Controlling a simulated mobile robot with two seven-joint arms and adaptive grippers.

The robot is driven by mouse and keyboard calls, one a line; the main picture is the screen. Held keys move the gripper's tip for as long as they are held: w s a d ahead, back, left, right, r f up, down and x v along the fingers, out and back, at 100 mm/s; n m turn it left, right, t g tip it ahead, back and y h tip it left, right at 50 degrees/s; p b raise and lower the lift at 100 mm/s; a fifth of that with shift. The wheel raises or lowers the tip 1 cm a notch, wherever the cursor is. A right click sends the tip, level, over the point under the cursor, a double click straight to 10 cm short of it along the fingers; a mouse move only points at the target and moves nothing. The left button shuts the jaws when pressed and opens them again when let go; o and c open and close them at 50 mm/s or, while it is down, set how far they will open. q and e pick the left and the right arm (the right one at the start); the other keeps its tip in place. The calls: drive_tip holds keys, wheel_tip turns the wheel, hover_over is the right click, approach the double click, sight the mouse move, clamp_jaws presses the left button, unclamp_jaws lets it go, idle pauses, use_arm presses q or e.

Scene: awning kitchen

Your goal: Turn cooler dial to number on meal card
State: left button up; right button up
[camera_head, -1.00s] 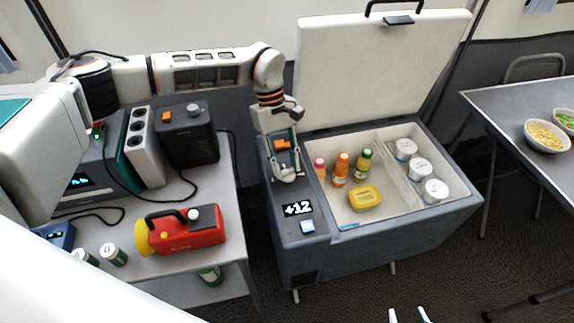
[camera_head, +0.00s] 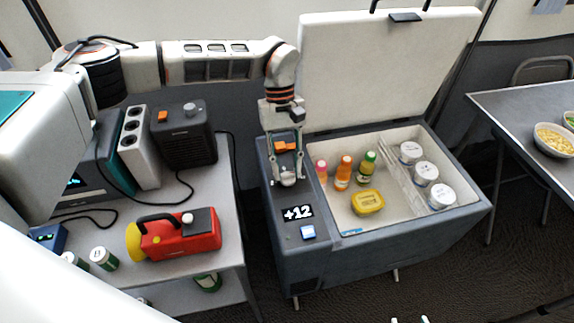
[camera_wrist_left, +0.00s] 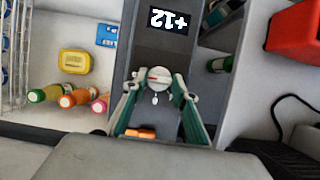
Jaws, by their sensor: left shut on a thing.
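The cooler (camera_head: 300,262) is an open grey chest with its white lid (camera_head: 385,75) raised. A display (camera_head: 297,213) on its left panel reads +12; it also shows, upside down, in the left wrist view (camera_wrist_left: 169,21). My left gripper (camera_head: 288,180) points down at this panel. In the left wrist view its fingers are closed around the round pale dial (camera_wrist_left: 158,76), which has a red mark. The fingers hide part of the dial. Two fingertips of my right gripper (camera_head: 410,320) show apart at the bottom edge. I cannot make out a meal card.
Bottles (camera_head: 343,172), a yellow tub (camera_head: 368,202) and white-lidded tubs (camera_head: 425,173) stand in the cooler. An orange switch (camera_head: 286,147) and a blue-white button (camera_head: 308,232) flank the dial. Bowls stand on the right table (camera_head: 515,110).

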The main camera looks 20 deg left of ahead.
use_arm(q)
drive_tip(key=o, duration=1.1)
use_arm(e)
drive_tip(key=shift+s+a+f, duration=0.15)
drive_tip(key=shift+s, duration=0.2)
use_arm(q)
drive_tip(key=shift+w+a+r, duration=0.1)
drive_tip(key=shift+w+r, duration=0.05)
drive_tip(key=shift+r, duration=0.15)
drive_tip(key=v, duration=1.1)
drive_tip(key=shift+r, duration=0.2)
use_arm(e)
drive_tip(key=shift+w, duration=0.1)
use_arm(q)
drive_tip(key=shift+f, duration=0.1)
